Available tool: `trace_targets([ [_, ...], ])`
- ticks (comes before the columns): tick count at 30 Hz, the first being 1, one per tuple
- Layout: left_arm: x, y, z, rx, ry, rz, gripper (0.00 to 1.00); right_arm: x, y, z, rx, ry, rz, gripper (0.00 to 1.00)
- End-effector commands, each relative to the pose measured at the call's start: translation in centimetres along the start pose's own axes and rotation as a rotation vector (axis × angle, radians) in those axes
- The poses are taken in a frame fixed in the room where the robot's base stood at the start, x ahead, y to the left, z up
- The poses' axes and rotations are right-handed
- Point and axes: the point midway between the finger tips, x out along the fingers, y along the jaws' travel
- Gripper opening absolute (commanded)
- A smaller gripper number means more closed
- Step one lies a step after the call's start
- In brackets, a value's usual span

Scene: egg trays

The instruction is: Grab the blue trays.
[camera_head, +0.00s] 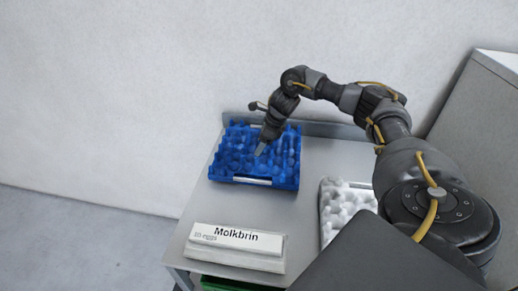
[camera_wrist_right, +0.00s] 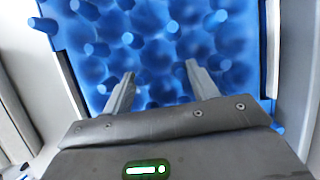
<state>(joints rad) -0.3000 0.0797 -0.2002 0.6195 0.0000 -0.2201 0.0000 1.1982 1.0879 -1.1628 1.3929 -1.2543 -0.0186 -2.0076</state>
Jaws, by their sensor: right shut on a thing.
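A blue egg tray (camera_head: 232,155) with rows of pegs lies on the grey table at the back left. It fills most of the right wrist view (camera_wrist_right: 165,45). My right gripper (camera_head: 262,148) reaches down onto the middle of the tray from the right. In the right wrist view its two fingers (camera_wrist_right: 160,72) stand apart, shut on part of the blue tray between them. The exact part held is hard to make out. My left gripper is not in view.
A white egg tray (camera_head: 336,212) sits to the right, partly hidden by my arm. A white block labelled "Molkbrin" (camera_head: 236,254) stands at the front left. Part of something green (camera_head: 225,285) shows below the table's front edge. The table (camera_head: 205,205) is bare between tray and block.

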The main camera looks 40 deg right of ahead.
Motion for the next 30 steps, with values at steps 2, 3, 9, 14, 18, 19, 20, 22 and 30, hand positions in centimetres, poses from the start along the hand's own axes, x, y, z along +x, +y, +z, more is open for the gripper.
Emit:
trace_targets([
  [2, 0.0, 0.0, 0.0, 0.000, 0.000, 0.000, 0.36, 0.0, 0.0, 0.0, 0.000, 0.000, 0.000, 0.36],
  [3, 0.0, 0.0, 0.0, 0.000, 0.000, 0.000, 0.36, 0.0, 0.0, 0.0, 0.000, 0.000, 0.000, 0.30],
  [9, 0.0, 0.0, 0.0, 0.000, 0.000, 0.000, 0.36, -0.1, 0.0, 0.1, 0.000, -0.002, -0.001, 0.18],
  [14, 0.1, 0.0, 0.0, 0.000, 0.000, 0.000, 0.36, -0.1, 0.0, 0.1, 0.000, -0.002, -0.001, 0.18],
  [18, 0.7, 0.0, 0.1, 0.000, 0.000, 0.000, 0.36, -0.7, -0.1, 0.4, -0.001, -0.004, -0.002, 0.18],
  [19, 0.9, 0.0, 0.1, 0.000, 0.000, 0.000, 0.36, -0.9, -0.1, 0.5, -0.002, -0.005, -0.003, 0.18],
  [20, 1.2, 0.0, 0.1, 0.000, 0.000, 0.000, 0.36, -1.2, -0.1, 0.6, -0.002, -0.006, -0.004, 0.18],
  [22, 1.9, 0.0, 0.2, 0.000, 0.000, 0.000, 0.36, -2.2, -0.1, 1.1, -0.002, -0.008, -0.005, 0.18],
  [30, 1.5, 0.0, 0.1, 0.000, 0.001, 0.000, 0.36, -9.1, 4.3, 2.4, -0.009, -0.006, -0.008, 0.18],
])
